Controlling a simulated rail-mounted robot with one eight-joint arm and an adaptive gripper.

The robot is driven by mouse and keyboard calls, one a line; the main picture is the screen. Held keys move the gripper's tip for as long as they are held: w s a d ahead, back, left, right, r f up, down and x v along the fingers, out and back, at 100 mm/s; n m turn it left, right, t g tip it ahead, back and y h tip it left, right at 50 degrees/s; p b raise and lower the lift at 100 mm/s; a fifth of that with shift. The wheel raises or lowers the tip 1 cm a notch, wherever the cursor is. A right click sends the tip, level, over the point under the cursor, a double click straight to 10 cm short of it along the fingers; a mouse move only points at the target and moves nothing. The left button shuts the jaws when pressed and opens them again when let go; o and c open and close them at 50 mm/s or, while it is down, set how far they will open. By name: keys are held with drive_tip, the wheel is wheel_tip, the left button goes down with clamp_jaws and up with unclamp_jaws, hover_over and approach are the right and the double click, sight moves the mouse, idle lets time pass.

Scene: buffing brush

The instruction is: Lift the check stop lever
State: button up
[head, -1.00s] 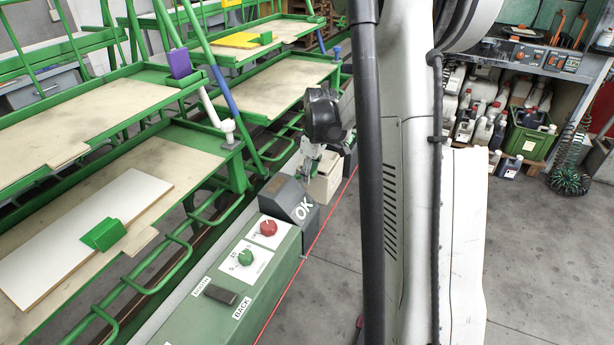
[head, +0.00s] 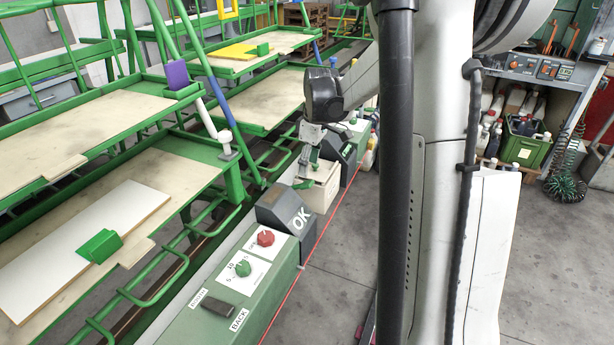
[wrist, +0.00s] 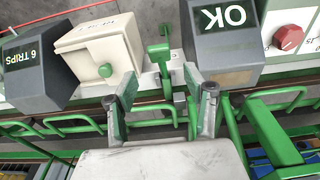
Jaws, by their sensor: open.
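A green lever (wrist: 159,55) stands on the rail between a cream box and the dark OK box in the wrist view. It looks like the check stop lever; no label on it is readable. My gripper (wrist: 160,82) is open, one finger on each side below the lever in the picture. The lever shows between the fingertips, and I see nothing held. In the head view my gripper (head: 307,168) hangs low beside the cream box, just beyond the OK box.
A control panel with red knob (head: 265,238) and green knob (head: 243,268) is nearer. Green racks with boards (head: 75,240) stand left. Open floor (head: 325,300) lies right.

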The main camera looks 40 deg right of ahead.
drive_tip(key=shift+s+d+r, duration=0.1)
drive_tip(key=shift+r, duration=1)
drive_tip(key=shift+s+d+r, duration=0.1)
drive_tip(key=shift+r, duration=0.95)
drive_tip(key=shift+a, duration=0.1)
drive_tip(key=s+a+r+m+t+h, duration=0.1)
drive_tip(key=s+a+r, duration=0.25)
drive_tip(key=a, duration=0.45)
drive_tip(key=s+a+r+m+t, duration=0.1)
drive_tip(key=s+a+r, duration=0.2)
drive_tip(key=s+a, duration=0.3)
drive_tip(key=s+a+f+m+t, duration=0.2)
drive_tip(key=s+a+m+t, duration=0.1)
drive_tip(key=s+a, duration=0.9)
drive_tip(key=shift+a+m+t, duration=0.3)
drive_tip(key=shift+a+t, duration=0.2)
drive_tip(key=shift+a, duration=0.1)
